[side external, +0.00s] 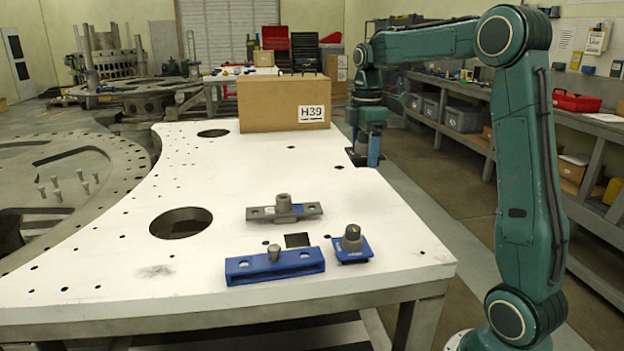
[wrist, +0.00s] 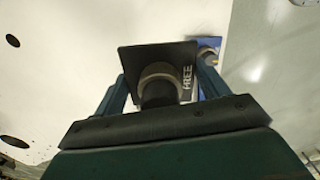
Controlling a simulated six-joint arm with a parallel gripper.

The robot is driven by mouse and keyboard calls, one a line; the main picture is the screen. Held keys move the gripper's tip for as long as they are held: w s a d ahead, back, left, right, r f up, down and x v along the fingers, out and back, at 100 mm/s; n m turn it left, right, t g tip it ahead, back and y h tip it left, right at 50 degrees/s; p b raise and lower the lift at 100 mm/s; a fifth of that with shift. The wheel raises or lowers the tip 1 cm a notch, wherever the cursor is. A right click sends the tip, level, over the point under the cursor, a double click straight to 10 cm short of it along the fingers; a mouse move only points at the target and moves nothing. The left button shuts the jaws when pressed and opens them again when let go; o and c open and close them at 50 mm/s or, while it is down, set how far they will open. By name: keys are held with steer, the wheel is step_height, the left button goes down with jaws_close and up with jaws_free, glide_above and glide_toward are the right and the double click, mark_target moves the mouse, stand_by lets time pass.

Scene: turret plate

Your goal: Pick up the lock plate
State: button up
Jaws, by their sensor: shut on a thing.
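In the wrist view, a dark square plate with a round grey knob, which I take to be the lock plate (wrist: 185,55), sits between the two fingers of my gripper (wrist: 162,85). The gripper is shut on its knob. A dark patch beside the fingers may be the plate (side external: 355,156). I cannot tell whether the plate touches the table.
On the white table (side external: 130,250) are a grey bar with a knob (side external: 262,213), a blue slotted block (side external: 275,268) and a blue plate with a knob (side external: 352,250). A carton marked H39 (side external: 270,105) stands left of my gripper. The table has round holes.

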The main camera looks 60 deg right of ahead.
steer(key=shift+r, duration=1.3)
steer(key=shift+w+a+f, duration=0.25)
steer(key=shift+w+f, duration=0.05)
steer(key=shift+f, duration=0.05)
steer(key=w+a+f, duration=0.9)
steer(key=a+f, duration=0.3)
steer(key=shift+a+f+n, duration=0.2)
steer(key=shift+a+n, duration=0.1)
steer(key=shift+a, duration=0.1)
steer(key=shift+f, duration=0.2)
steer(key=shift+f, duration=2.9)
steer(key=shift+f, duration=0.9)
